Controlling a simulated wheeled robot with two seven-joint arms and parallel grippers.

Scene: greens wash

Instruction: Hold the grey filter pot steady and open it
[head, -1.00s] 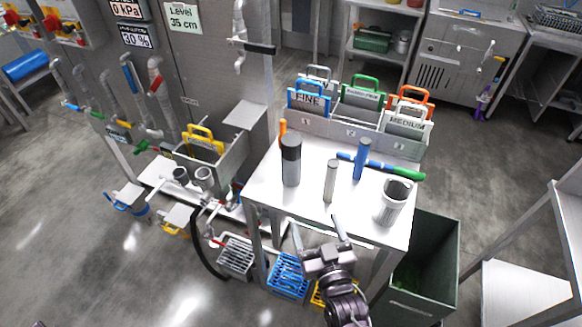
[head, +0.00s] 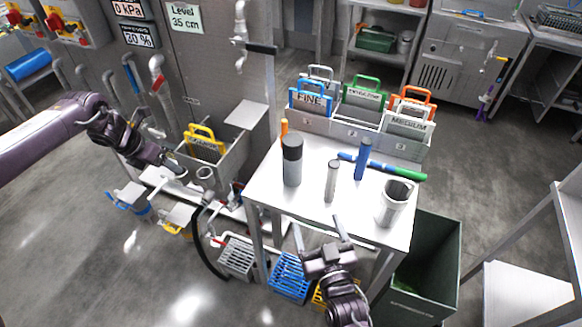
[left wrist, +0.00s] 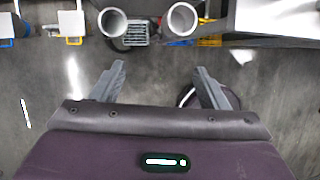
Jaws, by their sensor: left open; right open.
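A larger grey cylinder with a dark top (head: 292,168) stands upright at the left of the white table (head: 268,190). A slimmer grey cylinder with a darker grey top (head: 331,182) stands to its right. Which one is the grey filter pot I cannot tell for sure; both tops are on. My left gripper (head: 182,172) is open and empty, left of the table near the pipe openings; its fingers also show in the left wrist view (left wrist: 160,75). My right gripper (head: 319,227) is open and empty at the table's front edge, nearer me than both cylinders.
A blue cylinder (head: 361,160), a blue-green rod (head: 395,170) and a pale open cup (head: 394,205) are on the table. Labelled slotted holders (head: 345,132) line its back. A sink box (head: 232,165) and pipe openings (head: 205,173) are left; a green bin (head: 440,265) is right.

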